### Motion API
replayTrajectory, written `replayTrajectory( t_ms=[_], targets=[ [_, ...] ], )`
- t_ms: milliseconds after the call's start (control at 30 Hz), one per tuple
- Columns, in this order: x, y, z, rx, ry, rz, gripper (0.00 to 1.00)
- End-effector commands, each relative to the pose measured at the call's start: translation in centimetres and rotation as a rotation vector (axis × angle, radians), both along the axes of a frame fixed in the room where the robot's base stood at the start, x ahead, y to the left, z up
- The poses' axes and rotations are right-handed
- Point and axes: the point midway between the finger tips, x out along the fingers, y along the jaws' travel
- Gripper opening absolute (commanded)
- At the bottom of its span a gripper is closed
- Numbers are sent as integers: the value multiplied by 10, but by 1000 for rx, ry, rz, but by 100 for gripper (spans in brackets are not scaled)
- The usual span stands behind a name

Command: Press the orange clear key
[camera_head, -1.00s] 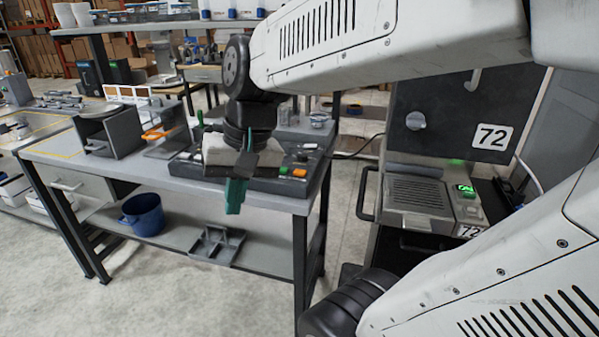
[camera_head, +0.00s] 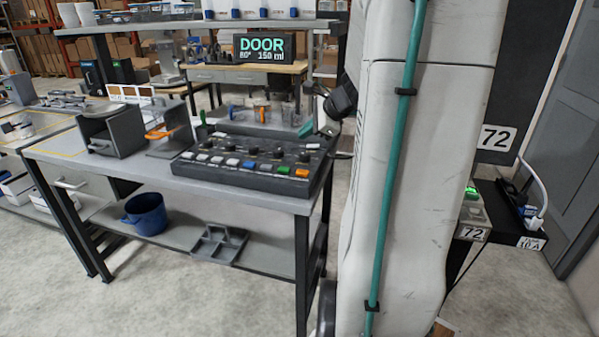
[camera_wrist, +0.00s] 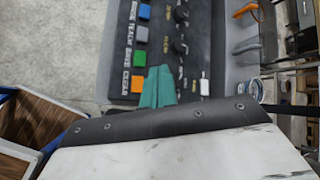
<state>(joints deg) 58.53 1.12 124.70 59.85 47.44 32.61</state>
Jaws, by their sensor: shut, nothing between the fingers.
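The orange clear key (camera_head: 302,172) is at the right end of the front row of keys on the dark control panel (camera_head: 215,180). In the wrist view the orange key (camera_wrist: 137,84) shows beside the word CLEAR, at the end of a column with green, grey and blue keys. My gripper (camera_head: 306,130) is shut and empty, its teal fingertips above the panel's back right part in the head view. In the wrist view the teal fingers of my gripper (camera_wrist: 157,88) lie just right of the orange key, apparently above the panel. The height gap cannot be told.
The panel sits on a grey workbench (camera_head: 130,165) with knobs behind its keys. A grey box (camera_head: 112,130) is at the left. A machine marked 72 (camera_head: 495,138) is at the right. A blue bucket (camera_head: 145,213) sits on the lower shelf.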

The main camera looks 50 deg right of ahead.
Motion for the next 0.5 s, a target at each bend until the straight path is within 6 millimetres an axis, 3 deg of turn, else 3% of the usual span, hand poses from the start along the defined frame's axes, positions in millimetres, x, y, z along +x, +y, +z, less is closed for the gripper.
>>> replayTrajectory(
  t_ms=[267,500],
  targets=[
    [0,1,-7,1,1,3,0],
    [0,1,-38,3,3,2,0]
  ],
)
